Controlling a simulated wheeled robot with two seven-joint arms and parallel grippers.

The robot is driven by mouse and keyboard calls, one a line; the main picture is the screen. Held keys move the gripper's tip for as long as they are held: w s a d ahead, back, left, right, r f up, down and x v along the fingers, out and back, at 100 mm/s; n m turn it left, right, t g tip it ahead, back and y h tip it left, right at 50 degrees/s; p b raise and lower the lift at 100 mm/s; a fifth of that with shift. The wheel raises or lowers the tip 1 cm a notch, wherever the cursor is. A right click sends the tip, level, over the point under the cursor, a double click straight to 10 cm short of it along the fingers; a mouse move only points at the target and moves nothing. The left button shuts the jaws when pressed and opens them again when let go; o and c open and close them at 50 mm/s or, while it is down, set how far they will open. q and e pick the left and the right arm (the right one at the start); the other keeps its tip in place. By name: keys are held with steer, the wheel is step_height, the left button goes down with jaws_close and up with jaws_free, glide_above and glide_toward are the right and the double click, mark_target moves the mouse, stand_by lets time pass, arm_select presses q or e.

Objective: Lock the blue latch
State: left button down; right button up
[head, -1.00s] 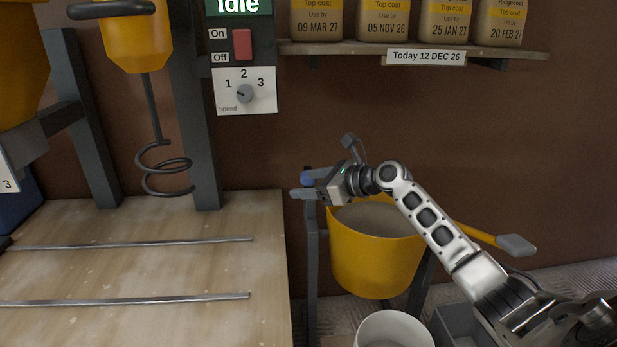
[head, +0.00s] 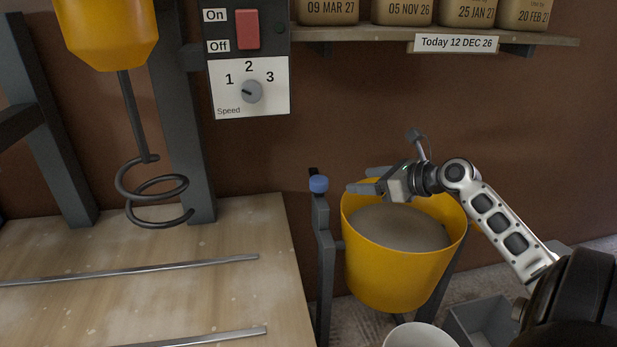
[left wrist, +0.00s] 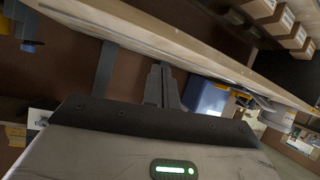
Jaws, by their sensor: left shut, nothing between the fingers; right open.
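The blue latch (head: 318,184) is a short blue knob at the top of a dark upright post, left of the yellow tub (head: 385,268). A small dark piece shows just behind and above the knob. I cannot tell from this view whether the latch is locked. My right gripper (head: 358,180) is open and empty, to the right of the latch and apart from it, over the tub's rim, with its fingers pointing left toward the knob. My left gripper is out of the head view; in the left wrist view its fingers (left wrist: 160,86) are shut and empty.
The tub holds grey plaster. A white bucket (head: 420,337) and a grey bin (head: 480,325) stand below it. A wooden bench (head: 240,225) with metal rails lies to the left, under a yellow mixer (head: 110,30) with a spiral whisk. A control panel (head: 248,75) hangs above.

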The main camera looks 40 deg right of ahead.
mark_target(325, 182)
steer(key=b+x, duration=0.1)
steer(key=x, duration=0.1)
steer(key=shift+w+a+f, duration=0.1)
steer(key=shift+w+f, duration=0.1)
steer(key=shift+w, duration=0.15)
steer(key=b+x, duration=0.2)
steer(key=x, duration=0.8)
steer(key=shift+w+a+f+b, duration=0.1)
steer(key=shift+w+f+b, duration=0.1)
steer(key=shift+b, duration=0.15)
steer(key=shift+w+a+f, duration=0.1)
steer(key=shift+w, duration=0.35)
arm_select(q)
step_height(325, 182, down, 8)
steer(key=d+g, duration=0.1)
steer(key=shift+s+d+g, duration=0.15)
steer(key=shift+d+g, duration=0.2)
steer(key=shift+g, duration=0.05)
steer(key=shift+r, duration=0.1)
